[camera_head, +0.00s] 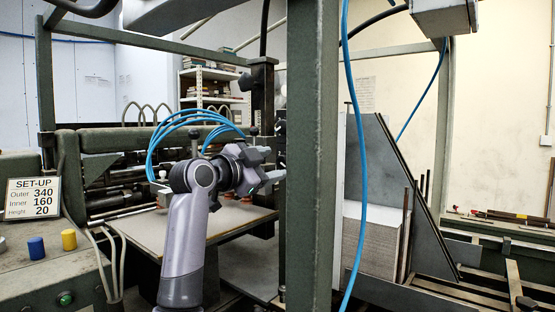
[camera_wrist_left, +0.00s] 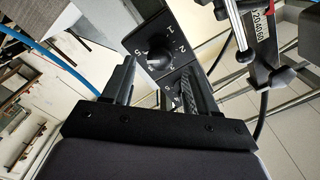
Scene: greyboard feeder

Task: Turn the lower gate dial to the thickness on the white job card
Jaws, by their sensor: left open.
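My left gripper (camera_head: 266,166) is at the dark upright behind the green frame post in the head view. In the left wrist view its two fingers (camera_wrist_left: 162,88) are open and apart. A black dial plate with white numbers lies in front of them. The upper dial (camera_wrist_left: 158,58) has a round black knob with numbers around it. The lower dial (camera_wrist_left: 176,88) shows between the fingers, partly hidden by the right finger and the gripper body; its setting cannot be read. A white card (camera_head: 33,198) at the left reads SET-UP, Outer 340, Inner 160, Height 20. My right gripper is out of view.
A thick green post (camera_head: 312,160) stands just right of the gripper, with a blue hose (camera_head: 362,170) beside it. A flat board (camera_head: 150,232) lies under my arm. A stack of grey boards (camera_head: 375,240) stands at the right. Blue and yellow knobs (camera_head: 36,247) sit at the left.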

